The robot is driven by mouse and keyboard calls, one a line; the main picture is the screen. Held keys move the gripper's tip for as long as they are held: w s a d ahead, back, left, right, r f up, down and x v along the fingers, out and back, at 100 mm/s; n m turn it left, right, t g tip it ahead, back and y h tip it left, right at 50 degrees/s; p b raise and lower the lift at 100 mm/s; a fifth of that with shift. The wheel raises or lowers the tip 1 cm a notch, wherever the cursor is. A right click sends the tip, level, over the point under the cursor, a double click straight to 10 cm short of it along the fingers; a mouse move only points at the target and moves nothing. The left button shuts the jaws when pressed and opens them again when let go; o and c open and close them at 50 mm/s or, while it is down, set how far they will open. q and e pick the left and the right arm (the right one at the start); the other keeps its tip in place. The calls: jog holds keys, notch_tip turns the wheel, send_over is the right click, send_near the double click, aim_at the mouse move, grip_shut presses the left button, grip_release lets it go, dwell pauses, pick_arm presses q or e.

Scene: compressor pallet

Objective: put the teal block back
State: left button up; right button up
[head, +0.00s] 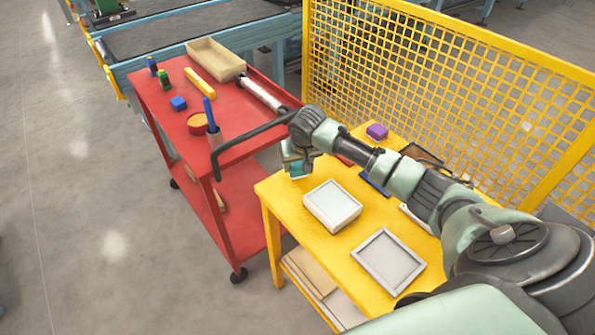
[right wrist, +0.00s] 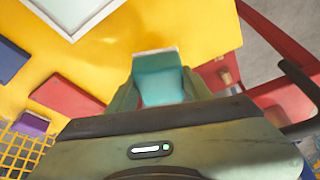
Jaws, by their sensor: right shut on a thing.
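The teal block (head: 297,170) is at the far left corner of the yellow table (head: 283,222). My right gripper (head: 296,166) is shut on it, with the fingers pointing down. In the right wrist view the teal block (right wrist: 163,86) sits between the two fingers over the yellow surface. I cannot tell whether its underside touches the table. In the head view my wrist and fingers partly hide the block. My left gripper is not in view.
A white box (head: 333,205) and a grey tray (head: 388,262) lie on the table. A purple block (head: 377,131), a blue piece (head: 374,184) and a partly hidden red piece (right wrist: 66,98) lie behind. The red cart (head: 245,185) stands close left, its black handle (head: 245,139) near my gripper. Yellow mesh (head: 440,75) stands behind.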

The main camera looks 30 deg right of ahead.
aim_at(297, 172)
jog(key=shift+f, duration=1.75)
jog(key=shift+f, duration=0.1)
jog(key=o, duration=1.2)
jog(key=shift+s+r, duration=0.1)
jog(key=shift+r, duration=0.3)
jog(key=v, duration=1.1)
jog(key=shift+r, duration=0.25)
